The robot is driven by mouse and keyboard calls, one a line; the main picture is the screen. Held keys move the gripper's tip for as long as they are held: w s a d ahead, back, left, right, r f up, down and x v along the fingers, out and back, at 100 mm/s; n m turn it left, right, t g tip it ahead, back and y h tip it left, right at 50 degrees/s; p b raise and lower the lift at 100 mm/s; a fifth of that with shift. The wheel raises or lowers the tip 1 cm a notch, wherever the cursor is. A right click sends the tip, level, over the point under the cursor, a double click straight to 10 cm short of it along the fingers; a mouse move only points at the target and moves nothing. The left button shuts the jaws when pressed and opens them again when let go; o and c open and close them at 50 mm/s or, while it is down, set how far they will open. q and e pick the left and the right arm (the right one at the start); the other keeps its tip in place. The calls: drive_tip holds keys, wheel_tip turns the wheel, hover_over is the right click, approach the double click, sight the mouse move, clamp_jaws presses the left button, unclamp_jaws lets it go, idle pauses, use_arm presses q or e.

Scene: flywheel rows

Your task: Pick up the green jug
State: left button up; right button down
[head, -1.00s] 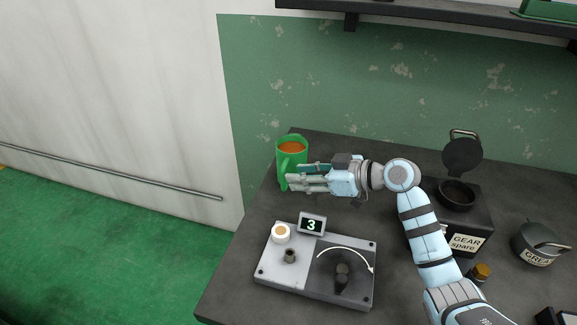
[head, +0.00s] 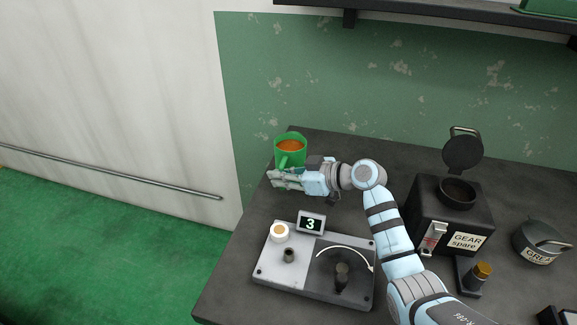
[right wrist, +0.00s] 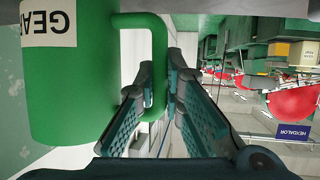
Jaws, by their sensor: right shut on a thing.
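The green jug (head: 290,153), filled with something orange-brown, stands upright near the back left corner of the dark bench (head: 243,240). My right gripper (head: 274,181) is in front of it, its fingers pointing left. In the right wrist view the jug (right wrist: 75,100) fills the left side, with part of a white label at the top left. Its handle (right wrist: 158,45) passes between the two fingers of my right gripper (right wrist: 162,78), which is shut on it. Whether the jug's base touches the bench is hard to tell. My left gripper is not in view.
A grey panel (head: 270,265) with a display reading 3 stands in front of the gripper. To the right are a black "GEAR spare" box (head: 425,205) with raised lid, an amber-capped item (head: 482,270) and a dark lidded pot (head: 535,243). A shelf (head: 430,20) hangs above.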

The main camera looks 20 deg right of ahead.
drive_tip(key=shift+r, duration=0.15)
idle(0.3)
drive_tip(key=shift+w+r, duration=0.1)
drive_tip(key=shift+r, duration=0.9)
wheel_tip(320, 180, up, 18)
drive_tip(key=p, duration=0.3)
drive_tip(key=shift+f, duration=0.1)
drive_tip(key=shift+f, duration=0.1)
